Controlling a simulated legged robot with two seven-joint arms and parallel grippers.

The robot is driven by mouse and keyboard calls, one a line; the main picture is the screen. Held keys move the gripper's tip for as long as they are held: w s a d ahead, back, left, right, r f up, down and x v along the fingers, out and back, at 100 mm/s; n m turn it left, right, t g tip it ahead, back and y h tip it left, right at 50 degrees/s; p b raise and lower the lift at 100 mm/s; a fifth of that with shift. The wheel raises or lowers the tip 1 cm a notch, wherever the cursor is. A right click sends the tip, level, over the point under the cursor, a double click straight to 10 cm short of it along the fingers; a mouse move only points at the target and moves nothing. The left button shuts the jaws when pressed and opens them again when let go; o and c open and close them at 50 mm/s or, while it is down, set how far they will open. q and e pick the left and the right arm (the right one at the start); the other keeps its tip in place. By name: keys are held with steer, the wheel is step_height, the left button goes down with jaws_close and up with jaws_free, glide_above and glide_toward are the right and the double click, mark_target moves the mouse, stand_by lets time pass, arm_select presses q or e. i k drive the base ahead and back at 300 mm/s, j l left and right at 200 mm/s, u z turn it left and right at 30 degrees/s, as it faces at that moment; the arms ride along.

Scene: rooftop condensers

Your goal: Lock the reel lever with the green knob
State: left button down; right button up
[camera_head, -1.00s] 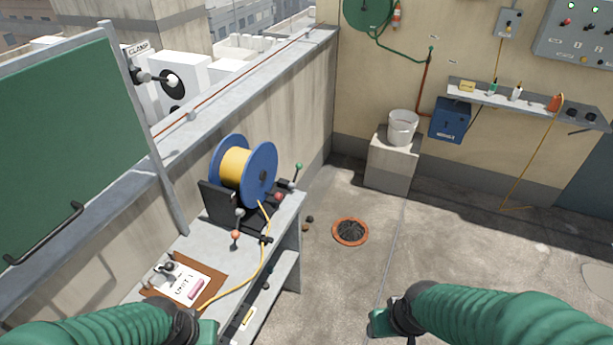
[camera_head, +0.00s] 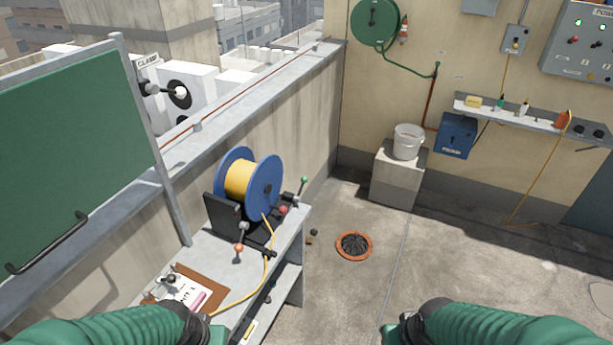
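The blue cable reel (camera_head: 263,188) with yellow cable (camera_head: 239,180) stands in a black stand (camera_head: 222,216) on the grey bench at centre left. A lever with a green knob (camera_head: 304,180) sticks up at the reel's right side. A red knob (camera_head: 283,210) sits lower beside it, and an orange-red knob (camera_head: 239,248) is at the front of the stand. My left gripper (camera_head: 215,335) is at the bottom edge, in front of the bench, and my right gripper (camera_head: 392,332) is over the floor. Both are apart from the reel, with their fingers mostly hidden or cut off.
A clipboard (camera_head: 212,300) lies on the bench (camera_head: 217,256), with yellow cable running past it. A green board (camera_head: 70,150) stands at left. An orange-rimmed drain (camera_head: 354,259) is in the floor. A white bucket (camera_head: 408,141) sits on a block. The floor at right is clear.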

mark_target(304, 179)
steer(key=i+l, duration=0.25)
steer(key=i, duration=0.2)
steer(key=i+l, duration=0.2)
steer(key=i, duration=0.25)
steer(key=i+l, duration=0.25)
steer(key=i, duration=0.2)
steer(key=i+l+z, duration=0.1)
steer(key=i, duration=0.35)
steer(key=i+l, duration=0.3)
steer(key=i, duration=0.15)
